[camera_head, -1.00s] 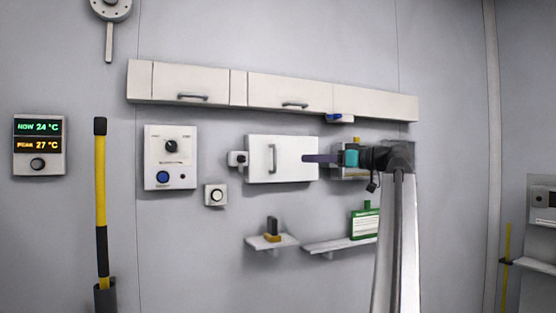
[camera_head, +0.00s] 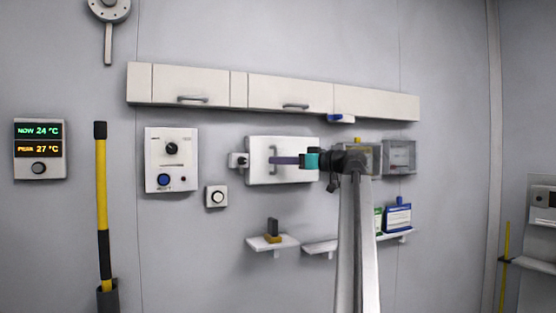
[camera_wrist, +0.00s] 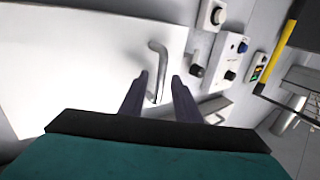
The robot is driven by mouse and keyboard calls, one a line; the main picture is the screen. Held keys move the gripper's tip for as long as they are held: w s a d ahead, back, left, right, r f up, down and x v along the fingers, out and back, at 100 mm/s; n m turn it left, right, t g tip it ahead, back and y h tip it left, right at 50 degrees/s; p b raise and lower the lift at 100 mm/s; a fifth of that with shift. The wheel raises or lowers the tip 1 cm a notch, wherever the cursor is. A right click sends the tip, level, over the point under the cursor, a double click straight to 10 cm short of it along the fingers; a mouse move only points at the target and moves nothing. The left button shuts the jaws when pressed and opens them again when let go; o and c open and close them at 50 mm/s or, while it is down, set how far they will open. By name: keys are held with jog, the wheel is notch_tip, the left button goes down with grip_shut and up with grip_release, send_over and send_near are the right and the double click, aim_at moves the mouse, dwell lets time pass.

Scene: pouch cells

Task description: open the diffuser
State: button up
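A white cabinet-like box (camera_head: 300,147) with a vertical metal handle (camera_head: 272,160) on its front hangs on the wall; I cannot tell for sure that it is the diffuser. My gripper (camera_head: 274,160) reaches over the box's front from the right, with its fingertips at the handle. In the wrist view my gripper (camera_wrist: 160,80) is open, one dark finger on each side of the handle (camera_wrist: 158,58). Gaps show between the handle and both fingers. The white front (camera_wrist: 70,60) looks closed. Part of the box's right side is hidden behind my gripper.
White overhead cabinets (camera_head: 213,84) run above. A control panel (camera_head: 171,178) and a round-knob switch (camera_head: 216,197) are left of the box. Small shelves (camera_head: 273,243) sit below. Grey boxes (camera_head: 399,157) are at right. A yellow-black pole (camera_head: 101,195) stands at left.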

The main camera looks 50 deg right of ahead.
jog(key=shift+w, duration=0.3)
grip_shut()
jog(key=shift+s+a+f, duration=0.1)
jog(key=shift+a, duration=0.1)
